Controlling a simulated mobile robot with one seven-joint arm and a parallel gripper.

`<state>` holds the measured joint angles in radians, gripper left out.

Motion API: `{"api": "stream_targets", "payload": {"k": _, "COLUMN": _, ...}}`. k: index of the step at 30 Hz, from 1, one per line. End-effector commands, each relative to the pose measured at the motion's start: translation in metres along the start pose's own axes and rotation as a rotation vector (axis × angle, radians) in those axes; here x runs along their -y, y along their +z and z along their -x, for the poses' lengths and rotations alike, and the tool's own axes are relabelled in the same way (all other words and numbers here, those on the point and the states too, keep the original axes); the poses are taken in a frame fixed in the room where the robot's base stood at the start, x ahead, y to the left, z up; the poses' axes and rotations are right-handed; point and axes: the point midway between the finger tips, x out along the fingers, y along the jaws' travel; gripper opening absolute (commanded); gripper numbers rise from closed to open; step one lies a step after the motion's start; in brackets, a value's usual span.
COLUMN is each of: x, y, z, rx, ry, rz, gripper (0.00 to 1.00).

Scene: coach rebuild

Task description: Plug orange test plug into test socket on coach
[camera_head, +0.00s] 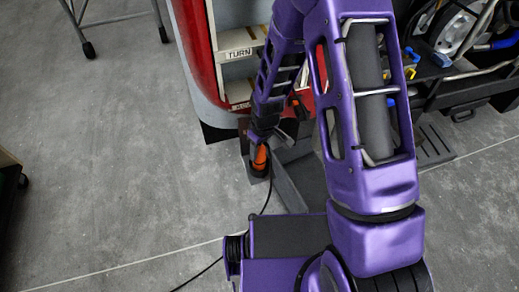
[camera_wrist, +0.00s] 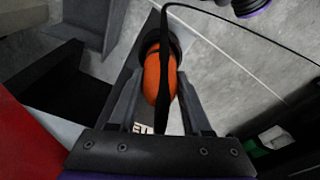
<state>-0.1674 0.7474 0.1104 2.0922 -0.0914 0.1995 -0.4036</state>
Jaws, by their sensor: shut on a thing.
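The orange test plug (camera_head: 260,157) hangs below my arm's end, beside the lower edge of the red coach (camera_head: 193,40). In the wrist view the plug (camera_wrist: 153,75) lies between the two fingers of my gripper (camera_wrist: 159,85), which is shut on it. A black cable runs across the plug. A dark round collar (camera_wrist: 150,40) surrounds the plug's far end. I cannot tell whether this collar is part of the plug or the test socket, nor whether the plug is seated. My gripper also shows in the head view (camera_head: 260,142), partly hidden by its own links.
The black cable (camera_head: 207,268) trails over the grey floor. Shelves marked "TURN" (camera_head: 238,54) stand in the coach opening. A dark rack with hoses (camera_head: 455,70) is at the right. A wheeled stand (camera_head: 88,48) is at the upper left.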

Motion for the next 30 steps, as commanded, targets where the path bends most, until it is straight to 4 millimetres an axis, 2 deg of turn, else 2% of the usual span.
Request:
{"api": "stream_targets", "payload": {"k": 18, "x": -0.0002, "y": 0.0008, "z": -0.0095, "rx": -0.001, "ry": 0.0, "rz": 0.0, "gripper": 0.0}}
{"api": "stream_targets", "payload": {"k": 30, "x": -0.0002, "y": 0.0005, "z": -0.0076, "rx": -0.001, "ry": 0.001, "rz": 0.0, "gripper": 0.0}}
